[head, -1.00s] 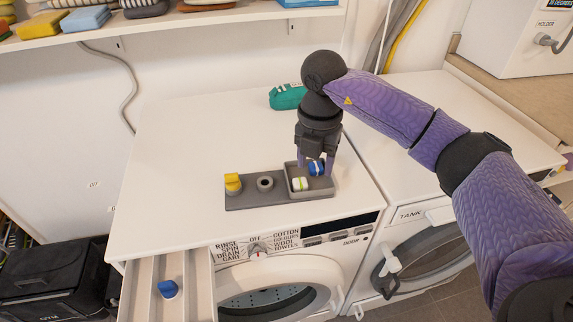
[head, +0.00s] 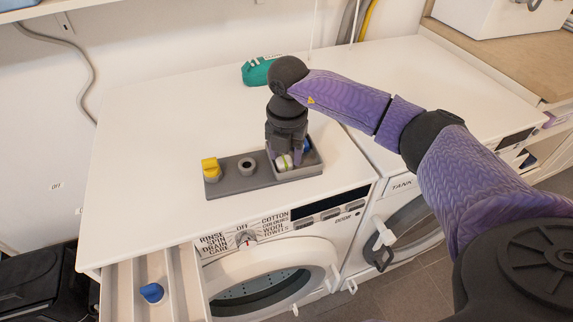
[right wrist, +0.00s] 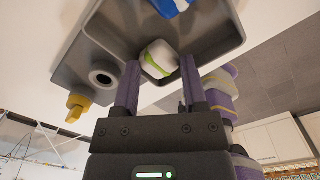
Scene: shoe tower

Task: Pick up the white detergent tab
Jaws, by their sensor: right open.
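The white detergent tab (head: 284,162) with a green stripe sits in the square compartment of the grey tray (head: 236,184) on top of the washing machine. My right gripper (head: 285,158) points down over that compartment. In the right wrist view the tab (right wrist: 158,60) lies between the two purple fingertips (right wrist: 160,75), which are open, one on each side. I cannot tell whether either finger touches it. A blue tab (head: 306,146) is in the same compartment, partly hidden by the gripper; it also shows in the right wrist view (right wrist: 172,5). My left gripper is not in view.
A yellow knob-like piece (head: 211,169) and a round grey socket (head: 247,166) are on the tray left of the compartment. A green pouch (head: 258,71) lies behind. The open drawer (head: 124,290) holds a blue piece (head: 152,292). The left machine top is mostly clear.

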